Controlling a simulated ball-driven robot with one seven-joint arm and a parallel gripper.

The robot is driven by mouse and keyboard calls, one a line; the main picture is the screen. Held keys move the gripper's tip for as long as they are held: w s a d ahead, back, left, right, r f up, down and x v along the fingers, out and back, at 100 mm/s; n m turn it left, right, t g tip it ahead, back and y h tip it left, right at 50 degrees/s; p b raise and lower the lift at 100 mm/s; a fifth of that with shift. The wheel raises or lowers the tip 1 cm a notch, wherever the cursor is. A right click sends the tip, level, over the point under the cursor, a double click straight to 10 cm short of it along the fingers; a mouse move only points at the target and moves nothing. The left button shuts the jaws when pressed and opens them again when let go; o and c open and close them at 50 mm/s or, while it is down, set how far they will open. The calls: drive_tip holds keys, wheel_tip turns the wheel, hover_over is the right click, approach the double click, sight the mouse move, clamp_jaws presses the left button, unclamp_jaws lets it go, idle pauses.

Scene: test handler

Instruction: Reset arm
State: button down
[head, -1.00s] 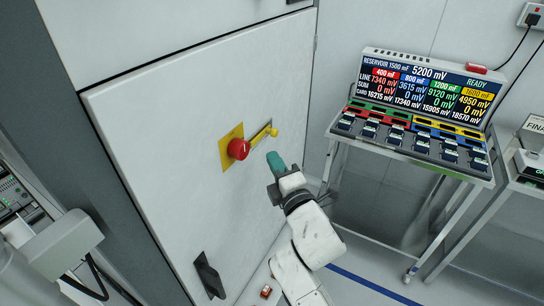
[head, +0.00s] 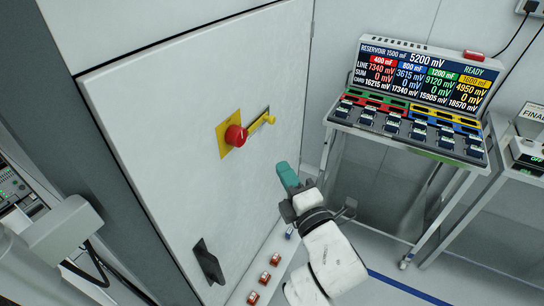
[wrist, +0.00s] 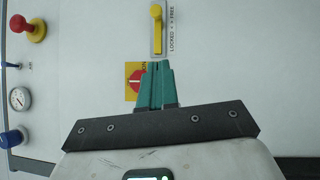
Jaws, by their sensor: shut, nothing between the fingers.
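My gripper (head: 283,168) has teal fingers, which are shut with nothing between them. In the head view it is in front of the white cabinet panel (head: 170,150), below and right of the red knob (head: 236,136) on its yellow plate and the yellow lever (head: 268,119). In the wrist view my gripper (wrist: 154,66) points at the panel, apart from the yellow lever (wrist: 156,28) in its slot marked LOCKED and FREE.
A rack with a display (head: 425,75) and several card slots stands at the right. A black handle (head: 208,262) is low on the panel. Several small red items (head: 264,278) lie along a ledge below. Open floor (head: 440,275) shows at the lower right.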

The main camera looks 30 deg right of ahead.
drive_tip(key=s+d+f+m+g+h, duration=0.1)
drive_tip(key=s+d+f+m+g, duration=0.2)
drive_tip(key=s+f+m+g, duration=0.4)
drive_tip(key=s+d+f+m+g+h, duration=0.15)
drive_tip(key=s+d+f+m, duration=0.3)
drive_tip(key=f, duration=0.45)
drive_tip(key=s+a+f+m+g+y, duration=0.1)
drive_tip(key=s+f+m+g, duration=0.3)
drive_tip(key=s, duration=0.5)
drive_tip(key=s+a+f+m+g+y, duration=0.1)
drive_tip(key=s+f+m+g, duration=0.3)
drive_tip(key=s, duration=0.5)
drive_tip(key=shift+s+g+y, duration=0.4)
drive_tip(key=shift+g+y, duration=0.05)
drive_tip(key=shift+g, duration=0.4)
